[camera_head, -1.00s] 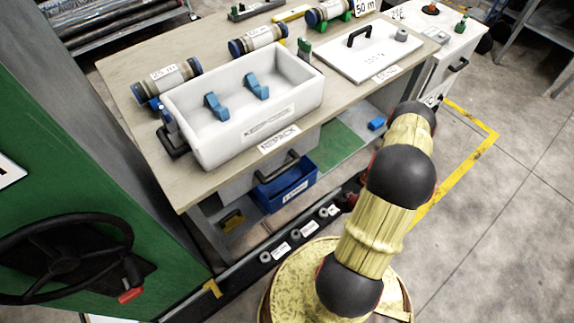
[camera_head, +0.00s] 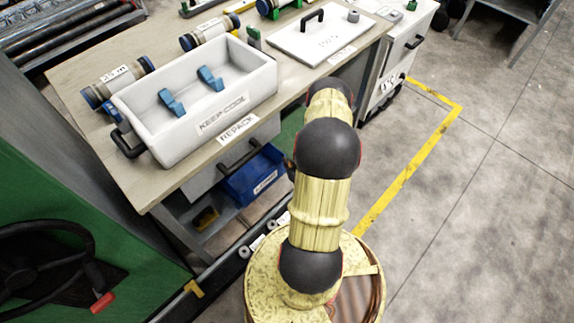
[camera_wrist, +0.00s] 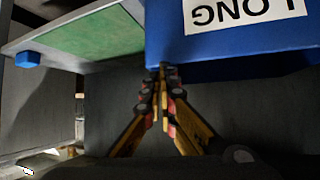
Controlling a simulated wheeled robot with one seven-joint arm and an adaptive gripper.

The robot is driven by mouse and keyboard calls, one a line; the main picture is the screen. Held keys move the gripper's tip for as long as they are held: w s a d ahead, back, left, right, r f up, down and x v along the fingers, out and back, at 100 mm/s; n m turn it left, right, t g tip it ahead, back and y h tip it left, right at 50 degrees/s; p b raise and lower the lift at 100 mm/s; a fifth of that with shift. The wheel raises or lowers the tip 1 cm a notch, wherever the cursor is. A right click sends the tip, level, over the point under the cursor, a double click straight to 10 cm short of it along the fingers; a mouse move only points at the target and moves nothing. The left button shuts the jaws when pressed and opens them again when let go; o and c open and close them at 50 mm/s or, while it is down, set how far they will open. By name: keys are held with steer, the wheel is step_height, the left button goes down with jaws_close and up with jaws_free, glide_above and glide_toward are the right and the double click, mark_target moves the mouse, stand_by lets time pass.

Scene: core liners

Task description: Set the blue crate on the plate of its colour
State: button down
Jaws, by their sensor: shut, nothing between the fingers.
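The blue crate (camera_head: 250,180) sits on the lower shelf beneath the bench, with a white label on its front; my arm partly covers the area to its right. In the wrist view the blue crate (camera_wrist: 165,45) fills the upper right, and its LONG label appears upside down. My gripper (camera_wrist: 164,70) is shut and empty, its fingertips at the crate's lower edge in the picture; I cannot tell whether they touch. In the head view my gripper is hidden behind my arm. I cannot make out a blue plate in either view.
A green panel (camera_wrist: 90,45) lies beside the crate, with a small blue block (camera_wrist: 28,59) at its edge. A white tub (camera_head: 185,135) with blue holders stands on the bench top (camera_head: 85,115). A yellow line (camera_head: 410,170) marks open floor at right.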

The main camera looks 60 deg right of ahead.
mark_target(277, 149)
steer(key=w+d+b, duration=0.1)
steer(key=w, duration=0.1)
steer(key=w+d+f+b, duration=0.1)
steer(key=w+d, duration=0.1)
steer(key=w+d+b, duration=0.1)
steer(key=w, duration=0.1)
steer(key=shift+w+d+f, duration=0.15)
steer(key=shift+w+f, duration=0.2)
steer(key=shift+w, duration=0.05)
steer(key=shift+f, duration=0.1)
steer(key=shift+s+a, duration=0.4)
steer(key=shift+s, duration=0.1)
